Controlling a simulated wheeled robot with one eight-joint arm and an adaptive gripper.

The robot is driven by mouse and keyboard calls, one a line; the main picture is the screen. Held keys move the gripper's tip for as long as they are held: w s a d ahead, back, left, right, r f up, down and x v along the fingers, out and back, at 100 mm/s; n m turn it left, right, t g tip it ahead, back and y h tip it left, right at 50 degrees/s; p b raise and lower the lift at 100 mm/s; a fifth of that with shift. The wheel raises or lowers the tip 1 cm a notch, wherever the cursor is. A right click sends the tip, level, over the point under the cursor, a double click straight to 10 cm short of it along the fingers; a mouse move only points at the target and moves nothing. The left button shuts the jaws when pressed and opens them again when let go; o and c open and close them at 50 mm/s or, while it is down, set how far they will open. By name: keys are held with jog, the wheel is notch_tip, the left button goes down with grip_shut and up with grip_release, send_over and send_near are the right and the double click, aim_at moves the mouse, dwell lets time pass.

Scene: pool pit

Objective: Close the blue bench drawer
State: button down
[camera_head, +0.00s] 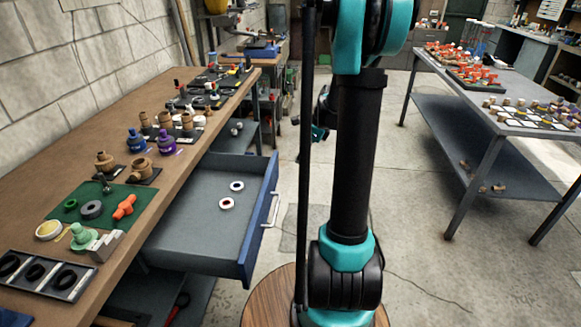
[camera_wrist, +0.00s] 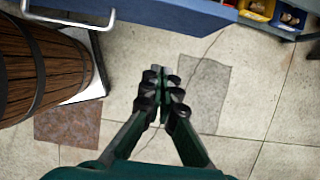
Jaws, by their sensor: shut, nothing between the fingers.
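The blue bench drawer (camera_head: 248,232) is pulled well out from under the wooden bench top in the head view. Its grey inside shows, with two small rings lying on the bottom. Its pale bar handle (camera_head: 273,210) is on the front face. In the wrist view the blue drawer (camera_wrist: 190,12) runs along the top edge, with the handle (camera_wrist: 108,18) at the upper left. My gripper (camera_wrist: 160,84) is shut and empty over the concrete floor, apart from the drawer and its handle. In the head view my arm hides part of the wrist area; the fingertips are not clear there.
The bench top (camera_head: 190,128) carries fittings, a green mat (camera_head: 97,203) and a black tray (camera_head: 45,272). A grey metal table (camera_head: 500,115) with fittings stands at right.

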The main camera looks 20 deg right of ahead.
jog(key=w+a+f, duration=0.2)
jog(key=a+f, duration=0.5)
jog(key=f, duration=0.1)
jog(key=shift+w+f, duration=0.35)
jog(key=shift+w, duration=0.05)
jog(key=w+a, duration=0.4)
jog(key=a, duration=0.5)
jog(key=w+a, duration=0.3)
jog(key=a, duration=0.7)
jog(key=w+a, duration=0.4)
jog(key=a, duration=0.5)
jog(key=shift+w+a, duration=0.2)
jog(key=shift+w, duration=0.15)
jog(key=shift+a+r, duration=0.1)
